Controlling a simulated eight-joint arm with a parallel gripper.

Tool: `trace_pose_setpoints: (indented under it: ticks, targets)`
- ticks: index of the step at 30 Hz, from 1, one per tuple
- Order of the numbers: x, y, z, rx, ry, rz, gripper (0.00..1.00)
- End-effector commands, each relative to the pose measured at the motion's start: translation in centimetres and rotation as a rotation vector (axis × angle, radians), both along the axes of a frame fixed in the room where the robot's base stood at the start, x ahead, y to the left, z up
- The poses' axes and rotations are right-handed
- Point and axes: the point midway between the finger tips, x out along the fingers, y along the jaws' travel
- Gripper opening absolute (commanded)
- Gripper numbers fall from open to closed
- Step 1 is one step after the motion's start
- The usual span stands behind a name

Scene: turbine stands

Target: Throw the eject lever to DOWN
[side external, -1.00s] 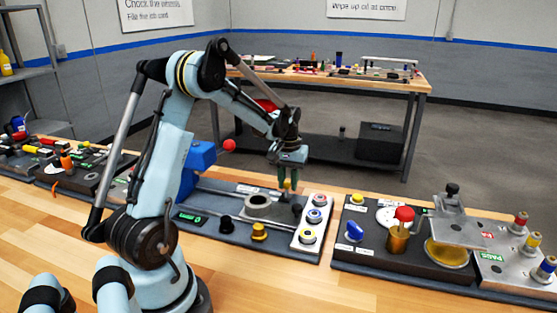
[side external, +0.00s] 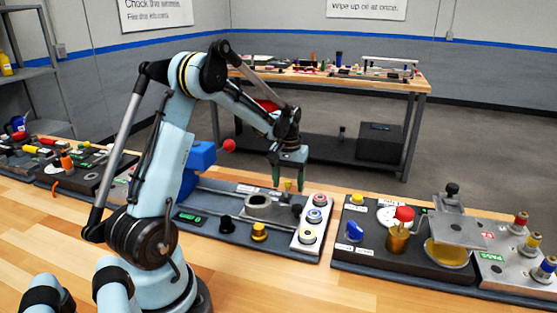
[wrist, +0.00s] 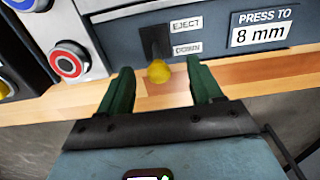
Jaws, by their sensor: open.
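The eject lever has a yellow ball knob (wrist: 158,71) and a dark slot plate (wrist: 155,41) beside the labels EJECT and DOWN in the wrist view. The knob sits on the lower side of the plate in that view. It also shows as a small yellow spot in the side external view (side external: 288,186). My gripper (side external: 289,182) is over the far side of the middle station. Its two green fingers (wrist: 163,84) are open, one on each side of the knob, with gaps to both. I cannot tell whether the fingertips are level with the knob.
The station's light panel with ringed buttons (side external: 314,225) stands right of the lever. Another station with a red knob (side external: 404,213) stands further right. A "PRESS TO 8 mm" card (wrist: 261,28) is beside the lever.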

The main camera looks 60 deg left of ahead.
Motion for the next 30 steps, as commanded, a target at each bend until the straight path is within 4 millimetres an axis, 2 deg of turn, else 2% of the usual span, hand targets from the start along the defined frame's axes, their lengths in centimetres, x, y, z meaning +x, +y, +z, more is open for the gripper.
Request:
trace_pose_setpoints:
  ticks: [8, 30]
  targets:
    - [0.0, 0.0, 0.3, 0.000, 0.000, 0.000, 0.65]
    - [0.0, 0.0, 5.7, 0.000, 0.000, 0.000, 0.65]
